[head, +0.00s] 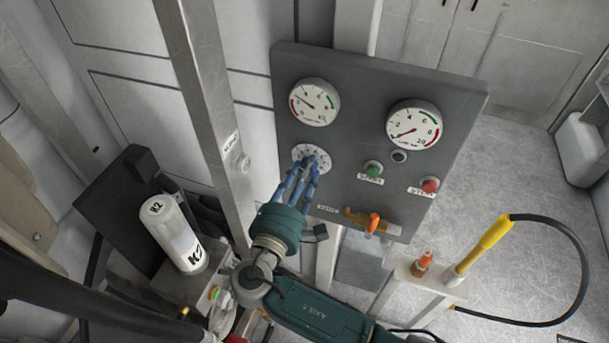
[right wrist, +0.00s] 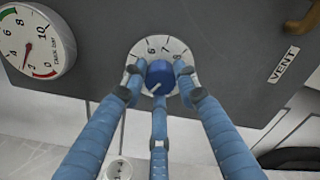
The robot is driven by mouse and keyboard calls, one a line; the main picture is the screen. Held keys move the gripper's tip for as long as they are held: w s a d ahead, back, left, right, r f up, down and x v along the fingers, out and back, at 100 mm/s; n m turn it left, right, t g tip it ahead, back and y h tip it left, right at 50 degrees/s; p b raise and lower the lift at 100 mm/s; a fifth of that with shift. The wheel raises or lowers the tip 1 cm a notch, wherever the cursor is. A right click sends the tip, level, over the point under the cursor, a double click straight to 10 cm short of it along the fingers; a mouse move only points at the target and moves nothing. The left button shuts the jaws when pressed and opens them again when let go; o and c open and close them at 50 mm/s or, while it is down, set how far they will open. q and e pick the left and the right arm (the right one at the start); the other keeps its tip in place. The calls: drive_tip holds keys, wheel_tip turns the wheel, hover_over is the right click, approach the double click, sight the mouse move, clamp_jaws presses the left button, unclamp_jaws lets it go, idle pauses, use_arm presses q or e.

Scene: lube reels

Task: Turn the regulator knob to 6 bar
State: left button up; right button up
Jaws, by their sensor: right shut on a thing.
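The regulator knob (right wrist: 159,75) is a small blue knob on a white round dial (head: 303,151) on the grey panel. My left gripper is not in view.
The panel (head: 459,100) carries a left gauge (head: 315,102), a right gauge (head: 414,123), a green button (head: 373,169), a red button (head: 430,185) and an orange lever (head: 373,222) close below. A steel post (head: 205,90) stands left of the panel. A white cylinder (head: 173,235) stands lower left.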

drive_tip(key=shift+d+r+m, duration=0.1)
drive_tip(key=shift+r+m, duration=0.05)
drive_tip(key=shift+m, duration=0.15)
drive_tip(key=o, duration=1.2)
drive_tip(key=shift+c, duration=0.2)
drive_tip(key=shift+s+d, duration=0.1)
drive_tip(key=v, duration=1.2)
